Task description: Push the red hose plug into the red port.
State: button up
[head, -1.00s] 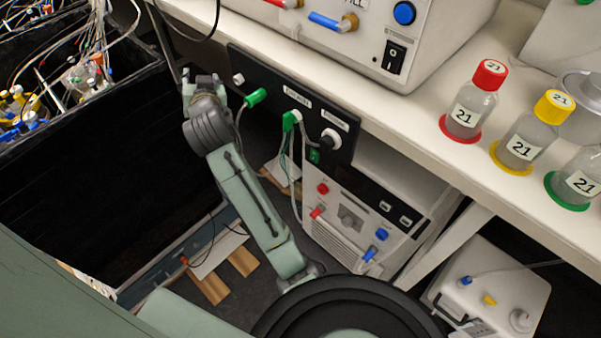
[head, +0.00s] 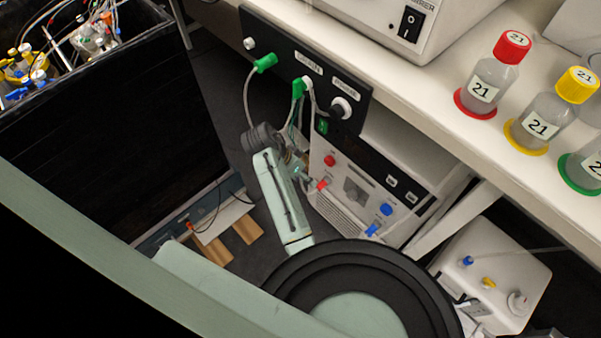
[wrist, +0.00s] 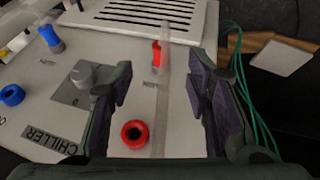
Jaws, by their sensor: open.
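The red port (head: 330,160) is a red ring on the front of the white chiller. In the wrist view the red port (wrist: 135,133) lies between the bases of my fingers, with its dark opening showing. The red hose plug (head: 321,185) is below the port in the head view. In the wrist view the red hose plug (wrist: 157,55) stands just beyond my fingertips, with a clear hose (wrist: 164,95) running between the fingers. My gripper (wrist: 161,75) is open, one finger on each side of the hose, apart from the plug. In the head view my arm partly hides the gripper.
A blue port (wrist: 12,95) and a blue plug (wrist: 48,35) are on the chiller, beside a grey knob (wrist: 90,73). Green plugs with hanging hoses (head: 300,87) sit on the black panel above. The bench overhangs the chiller. A black-walled box stands at left.

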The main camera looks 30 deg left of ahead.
aim_at(318, 189)
jog(key=x, duration=0.8)
jog(key=shift+d+f, duration=0.1)
jog(key=shift+f, duration=0.15)
jog(key=shift+c, duration=0.2)
grip_shut()
jog(key=shift+s+a+p, duration=0.25)
jog(key=shift+s+p, duration=0.35)
jog(key=shift+s, duration=0.05)
jog(key=shift+s+a, duration=0.1)
jog(key=shift+s, duration=0.1)
jog(key=shift+s+a+p, duration=0.1)
jog(key=shift+s+p, duration=0.25)
jog(key=shift+p, duration=0.05)
jog(key=shift+s+a, duration=0.1)
jog(key=shift+s, duration=0.1)
dwell(0.3)
